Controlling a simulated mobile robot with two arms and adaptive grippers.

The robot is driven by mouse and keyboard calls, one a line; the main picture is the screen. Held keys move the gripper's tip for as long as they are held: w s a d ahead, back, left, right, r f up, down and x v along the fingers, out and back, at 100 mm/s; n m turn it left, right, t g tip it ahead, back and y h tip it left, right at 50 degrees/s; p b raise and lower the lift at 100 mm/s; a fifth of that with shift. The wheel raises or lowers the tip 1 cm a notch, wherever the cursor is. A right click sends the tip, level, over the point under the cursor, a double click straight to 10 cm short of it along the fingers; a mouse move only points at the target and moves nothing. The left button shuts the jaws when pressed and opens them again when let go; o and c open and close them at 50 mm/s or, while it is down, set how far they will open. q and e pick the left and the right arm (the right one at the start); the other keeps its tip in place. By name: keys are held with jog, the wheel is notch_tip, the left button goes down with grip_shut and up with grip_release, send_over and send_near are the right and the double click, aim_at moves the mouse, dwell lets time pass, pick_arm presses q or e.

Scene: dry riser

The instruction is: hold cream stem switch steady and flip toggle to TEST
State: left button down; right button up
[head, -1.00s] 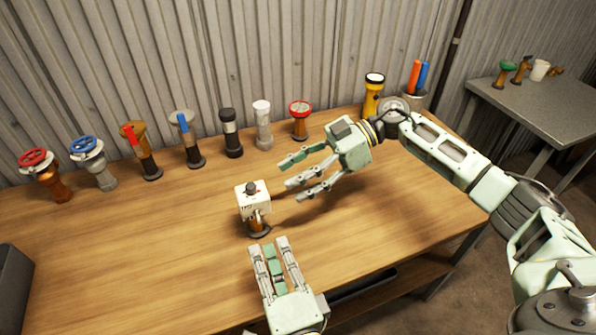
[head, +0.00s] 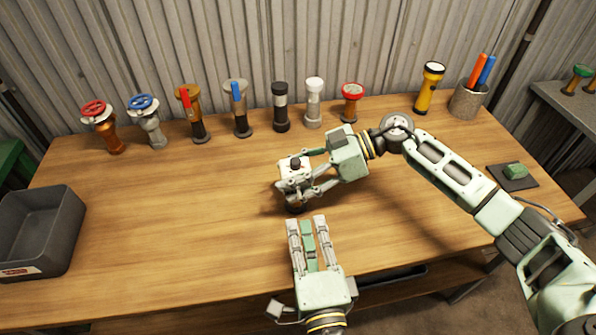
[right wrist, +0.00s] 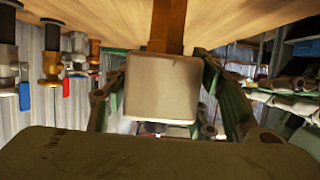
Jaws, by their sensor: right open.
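The cream stem switch (head: 295,172) stands on the wooden table in the head view, a cream box on a short stem with a dark base. A dark toggle knob (head: 295,162) is on its top. My right gripper (head: 305,172) is open, with its fingers around the box from the right. In the right wrist view the box (right wrist: 160,88) sits between the fingers, with its brown stem (right wrist: 168,25) above it in the picture; firm contact cannot be told. My left gripper (head: 308,222) is below the switch, empty and apart from it, fingers pointing at it; its opening is unclear.
Several valves and fittings stand in a row along the back, including a red-topped one (head: 351,98). A yellow torch (head: 428,88) and a grey cup (head: 468,101) stand back right. A grey bin (head: 42,235) is at left. Bare table lies around the switch.

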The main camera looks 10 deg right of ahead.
jog(key=shift+c, duration=0.6)
jog(key=c, duration=1.1)
